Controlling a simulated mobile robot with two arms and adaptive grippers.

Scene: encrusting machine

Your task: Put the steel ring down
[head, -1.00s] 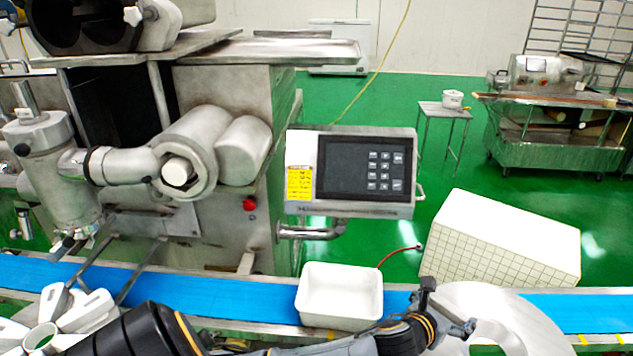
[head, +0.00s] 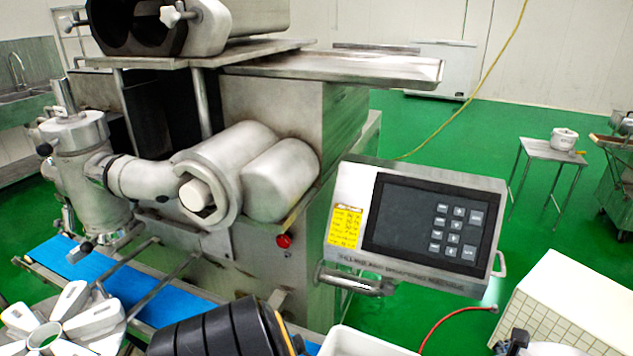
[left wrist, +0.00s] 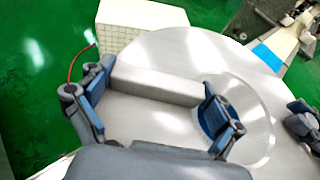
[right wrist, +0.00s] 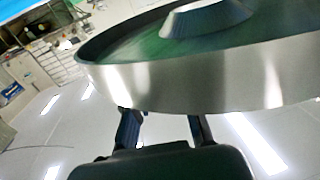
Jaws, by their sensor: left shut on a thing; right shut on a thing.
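The steel ring (left wrist: 180,50) is a wide, shiny round part that fills much of the left wrist view. Part of that gripper also shows at the right edge of the left wrist view. The ring is out of the head view.
The blue conveyor (head: 160,305) runs under the filling machine (head: 270,170). A control panel (head: 425,225) stands out on its right. A white bin (head: 360,343) is at the bottom edge, and a white tiled block (head: 560,310) is at the right. Green floor (head: 450,130) lies open behind.

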